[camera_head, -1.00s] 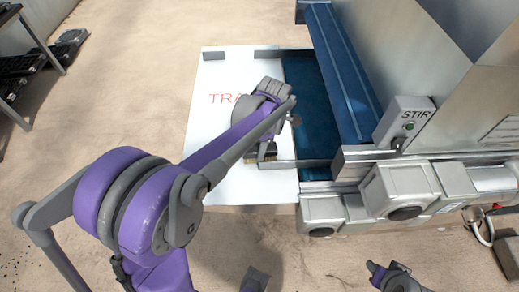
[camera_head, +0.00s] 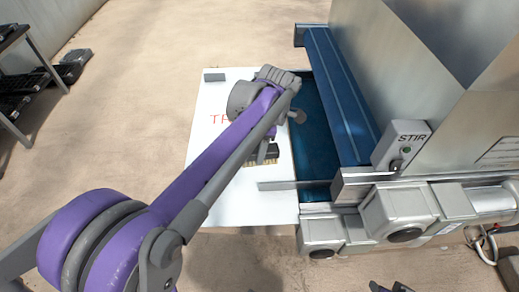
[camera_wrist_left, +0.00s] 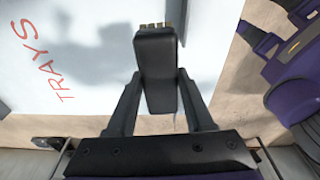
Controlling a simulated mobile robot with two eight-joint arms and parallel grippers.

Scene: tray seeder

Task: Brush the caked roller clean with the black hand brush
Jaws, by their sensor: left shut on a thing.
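My left gripper (camera_head: 268,143) is shut on the black hand brush (camera_head: 262,153), above the right part of the white board marked TRAYS. In the left wrist view the brush's black block (camera_wrist_left: 157,75) sits between the two fingers, with pale bristles (camera_wrist_left: 158,25) at its far end. In the head view my arm partly covers the brush. I cannot make out a caked roller; a long blue ribbed part (camera_head: 340,95) runs along the machine, beside a dark blue bed (camera_head: 315,145). My right gripper (camera_head: 391,287) shows only its tips at the bottom edge.
The white board (camera_head: 225,195) adjoins the machine's left end. A metal bar (camera_head: 275,185) crosses its front right. The STIR box (camera_head: 402,145) and grey motor housings (camera_head: 400,205) stand right of the bed. Racks with dark trays (camera_head: 20,80) are far left. Floor between is clear.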

